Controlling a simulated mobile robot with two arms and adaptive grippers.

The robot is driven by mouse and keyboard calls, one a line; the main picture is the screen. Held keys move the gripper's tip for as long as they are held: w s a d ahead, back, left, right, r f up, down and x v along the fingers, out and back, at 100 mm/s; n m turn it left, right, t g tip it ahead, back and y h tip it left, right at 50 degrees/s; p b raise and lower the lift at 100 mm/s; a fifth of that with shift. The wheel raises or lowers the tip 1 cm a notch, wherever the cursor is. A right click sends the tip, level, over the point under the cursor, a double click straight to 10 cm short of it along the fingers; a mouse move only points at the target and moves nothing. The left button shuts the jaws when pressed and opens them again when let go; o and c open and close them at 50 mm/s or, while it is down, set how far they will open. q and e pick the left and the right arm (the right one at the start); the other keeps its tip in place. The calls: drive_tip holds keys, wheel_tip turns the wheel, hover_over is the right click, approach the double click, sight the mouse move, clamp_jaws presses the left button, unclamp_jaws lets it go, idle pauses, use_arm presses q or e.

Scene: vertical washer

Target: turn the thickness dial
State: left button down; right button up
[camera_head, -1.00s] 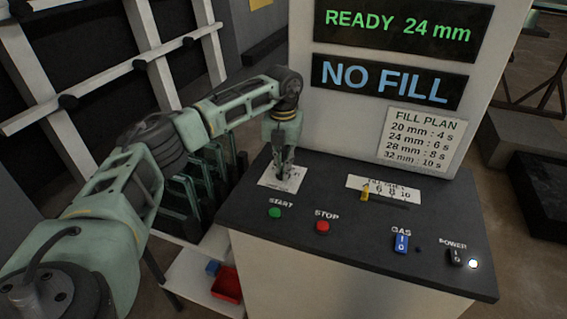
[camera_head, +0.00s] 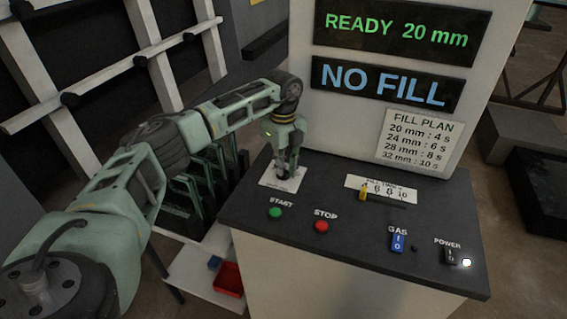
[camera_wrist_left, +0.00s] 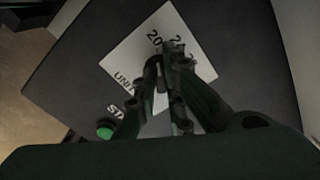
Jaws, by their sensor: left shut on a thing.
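The thickness dial sits on a white label plate (camera_head: 268,182) at the left of the dark control panel. My left gripper (camera_head: 283,172) points down over this plate and is shut on the dial, which its fingers mostly hide. In the left wrist view the fingers (camera_wrist_left: 163,92) close together over the white plate (camera_wrist_left: 125,62), where parts of "20" and "UNIT" can be read. The upper display (camera_head: 395,31) reads "READY 20 mm". My right gripper is not in view.
A green START button (camera_head: 275,213) and a red STOP button (camera_head: 321,226) are close in front of the dial. A yellow-pointer slider (camera_head: 363,191), a blue GAS switch (camera_head: 397,242) and a POWER switch (camera_head: 450,256) are farther right. The lower display (camera_head: 386,83) reads "NO FILL".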

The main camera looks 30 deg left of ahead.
use_arm(q)
drive_tip(key=shift+r+n, duration=0.1)
drive_tip(key=shift+n, duration=0.8)
drive_tip(key=c, duration=1.9)
unclamp_jaws()
drive_tip(key=shift+s, duration=0.15)
drive_tip(key=shift+r, duration=0.15)
wheel_tip(320, 180, up, 12)
